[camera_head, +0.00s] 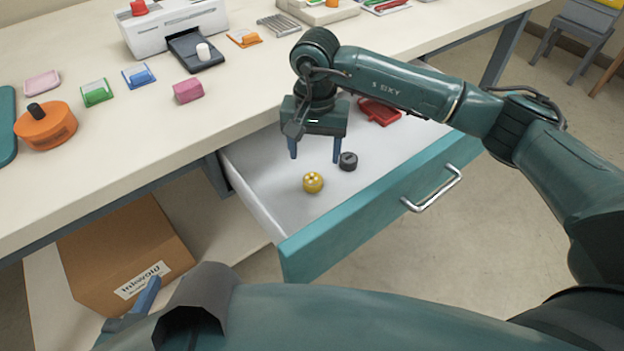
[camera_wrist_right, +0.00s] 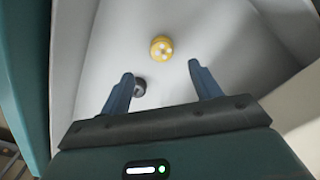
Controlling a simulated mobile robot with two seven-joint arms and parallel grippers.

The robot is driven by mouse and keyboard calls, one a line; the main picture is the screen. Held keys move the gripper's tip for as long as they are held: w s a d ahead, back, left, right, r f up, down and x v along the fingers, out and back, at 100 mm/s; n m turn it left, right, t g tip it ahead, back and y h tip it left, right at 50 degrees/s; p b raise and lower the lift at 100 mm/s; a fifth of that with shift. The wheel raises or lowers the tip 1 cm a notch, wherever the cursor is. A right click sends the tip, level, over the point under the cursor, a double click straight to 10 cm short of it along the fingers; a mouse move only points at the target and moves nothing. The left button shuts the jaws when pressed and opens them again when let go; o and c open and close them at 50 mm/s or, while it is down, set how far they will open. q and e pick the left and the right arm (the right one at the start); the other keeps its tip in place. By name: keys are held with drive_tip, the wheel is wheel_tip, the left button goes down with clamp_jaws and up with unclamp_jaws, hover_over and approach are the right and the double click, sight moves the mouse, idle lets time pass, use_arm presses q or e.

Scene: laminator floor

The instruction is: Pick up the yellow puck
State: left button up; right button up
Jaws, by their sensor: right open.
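The yellow puck (camera_head: 313,183) has pale dots on top and lies on the floor of the open drawer (camera_head: 262,210). It also shows in the right wrist view (camera_wrist_right: 161,48), beyond the fingertips and between their lines. My right gripper (camera_head: 315,154) is open and empty, pointing down over the drawer; in its wrist view (camera_wrist_right: 160,74) nothing is between the tips touching them. A dark grey puck (camera_head: 348,161) lies near the yellow one, and in the wrist view (camera_wrist_right: 139,86) it shows beside the left-hand finger. My left gripper (camera_head: 145,298) is low at the left, partly hidden.
A red item (camera_head: 380,111) lies further back in the drawer. The drawer's teal front (camera_head: 375,205) and side walls bound the space. The bench (camera_head: 110,165) above holds an orange round container (camera_head: 46,126), small coloured items and a white machine (camera_head: 175,28). A cardboard box (camera_head: 125,250) stands below.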

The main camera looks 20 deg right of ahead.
sight(313, 179)
drive_tip(key=f, duration=0.7)
drive_tip(key=shift+a+f, duration=0.2)
drive_tip(key=shift+f, duration=0.1)
drive_tip(key=c, duration=1.1)
